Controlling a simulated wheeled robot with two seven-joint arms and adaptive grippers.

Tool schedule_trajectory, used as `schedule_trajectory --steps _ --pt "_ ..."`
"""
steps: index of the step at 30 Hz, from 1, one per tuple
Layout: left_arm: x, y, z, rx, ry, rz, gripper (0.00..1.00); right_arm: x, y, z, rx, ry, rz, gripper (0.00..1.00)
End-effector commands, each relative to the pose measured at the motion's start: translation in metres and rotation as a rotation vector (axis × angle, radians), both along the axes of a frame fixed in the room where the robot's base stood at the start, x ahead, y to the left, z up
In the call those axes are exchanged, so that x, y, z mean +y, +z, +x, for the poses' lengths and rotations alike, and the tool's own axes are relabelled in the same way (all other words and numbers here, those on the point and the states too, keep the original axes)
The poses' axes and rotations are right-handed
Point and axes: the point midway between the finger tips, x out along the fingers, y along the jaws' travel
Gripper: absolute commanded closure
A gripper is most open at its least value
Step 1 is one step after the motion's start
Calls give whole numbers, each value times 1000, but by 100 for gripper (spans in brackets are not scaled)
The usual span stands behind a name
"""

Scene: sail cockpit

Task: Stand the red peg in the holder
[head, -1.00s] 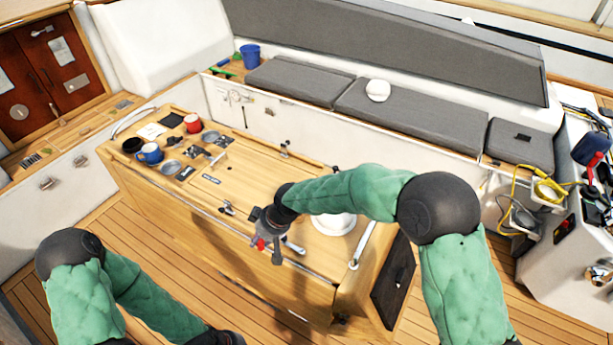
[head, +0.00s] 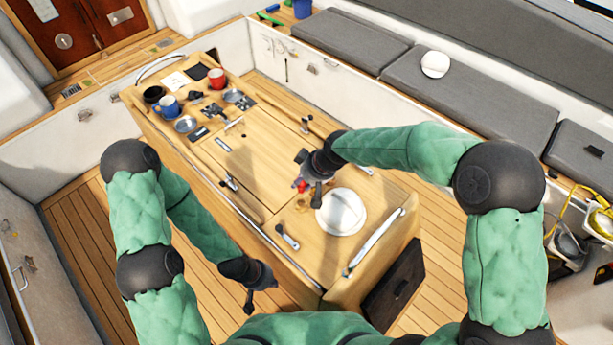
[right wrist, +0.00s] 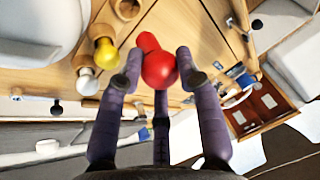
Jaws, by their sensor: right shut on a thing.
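My right gripper (head: 312,180) is over the right part of the wooden table, beside the white plate. In the right wrist view its fingers (right wrist: 158,78) are shut on the red peg (right wrist: 155,58), whose rounded red end shows between them. A little of the red peg (head: 301,186) also shows in the head view. In the right wrist view a yellow peg (right wrist: 105,52) and a white peg (right wrist: 87,82) stand at wooden fittings, with a round wooden socket (right wrist: 127,8) near them. These look like the holder, mostly out of frame. My left gripper (head: 258,285) hangs low in front of the table; its fingers are unclear.
The white plate (head: 341,213) lies close to the right gripper. A metal rail (head: 374,243) edges the table's right end. Mugs, such as the blue mug (head: 168,106) and red mug (head: 216,78), stand at the far left end. The table's middle is mostly clear.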

Motion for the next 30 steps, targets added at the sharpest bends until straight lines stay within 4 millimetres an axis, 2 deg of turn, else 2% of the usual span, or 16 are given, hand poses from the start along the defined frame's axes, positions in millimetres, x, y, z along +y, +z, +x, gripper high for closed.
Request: schedule_trajectory --steps 19,30 --pt "0 -33 0 0 0 0 100 0 -51 0 0 0 0 92" --pt "0 -36 0 0 0 0 100 0 -56 0 0 0 0 92"
